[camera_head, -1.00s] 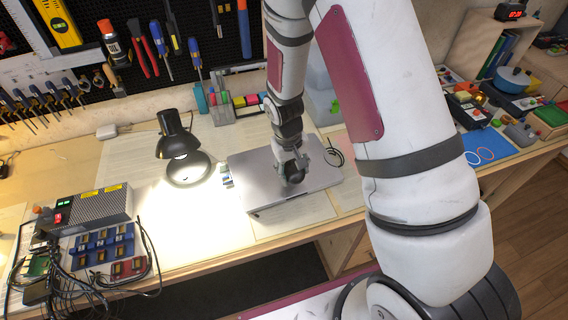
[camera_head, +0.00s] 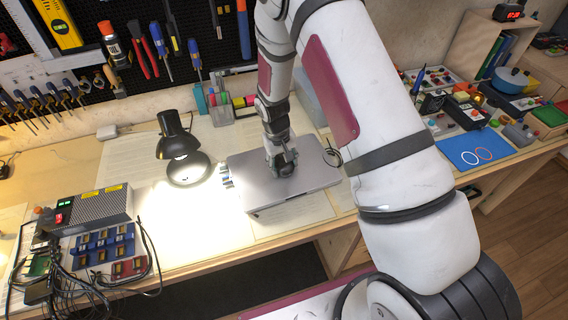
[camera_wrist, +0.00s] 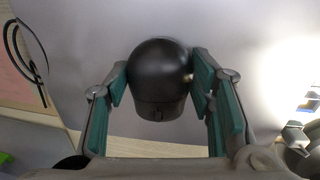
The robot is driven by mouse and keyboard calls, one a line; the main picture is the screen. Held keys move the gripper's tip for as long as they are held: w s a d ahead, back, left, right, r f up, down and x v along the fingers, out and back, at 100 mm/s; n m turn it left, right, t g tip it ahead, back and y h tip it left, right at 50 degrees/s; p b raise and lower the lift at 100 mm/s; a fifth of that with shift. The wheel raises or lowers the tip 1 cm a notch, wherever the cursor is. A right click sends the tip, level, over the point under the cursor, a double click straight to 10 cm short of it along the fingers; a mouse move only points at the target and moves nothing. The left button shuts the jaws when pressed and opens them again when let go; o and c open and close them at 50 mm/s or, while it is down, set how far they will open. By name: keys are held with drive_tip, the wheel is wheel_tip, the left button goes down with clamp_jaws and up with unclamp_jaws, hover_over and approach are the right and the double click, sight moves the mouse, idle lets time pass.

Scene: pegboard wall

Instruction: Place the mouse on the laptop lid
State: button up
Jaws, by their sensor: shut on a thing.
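The laptop (camera_head: 300,190) lies closed on the workbench, its grey lid facing up. My gripper (camera_head: 284,165) is over the lid, toward its back part. In the wrist view my gripper (camera_wrist: 160,88) has its teal-padded fingers shut on both sides of the dark, rounded mouse (camera_wrist: 160,72). In the head view the mouse (camera_head: 286,170) shows as a small dark shape at the fingertips, partly hidden by them. The lid (camera_wrist: 240,25) fills the background behind the mouse in the wrist view. I cannot tell whether the mouse touches the lid.
A lit black desk lamp (camera_head: 178,145) stands left of the laptop. A black cable (camera_head: 332,157) lies at the laptop's right back edge. A grey power box (camera_head: 95,207) and wired modules are at the left. A blue mat (camera_head: 476,150) lies to the right.

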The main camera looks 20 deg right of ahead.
drive_tip(key=shift+f, duration=0.15)
drive_tip(key=o, duration=1.5)
drive_tip(key=shift+o, duration=0.2)
wheel_tip(320, 180, up, 12)
drive_tip(key=a+b, duration=0.1)
drive_tip(key=a, duration=0.1)
wheel_tip(320, 180, up, 12)
drive_tip(key=t, duration=0.1)
hover_over(279, 165)
drive_tip(key=s+d, duration=0.1)
drive_tip(key=s, duration=0.3)
drive_tip(key=s+r+t, duration=0.2)
drive_tip(key=s+r, duration=0.5)
drive_tip(key=s, duration=0.4)
drive_tip(key=s+d+r+t+y, duration=0.1)
drive_tip(key=s+r+t, duration=0.1)
drive_tip(key=s+r, duration=0.5)
drive_tip(key=s, duration=0.5)
drive_tip(key=shift+s+r+m, duration=0.15)
drive_tip(key=shift+r+m, duration=0.15)
drive_tip(key=shift+r, duration=0.05)
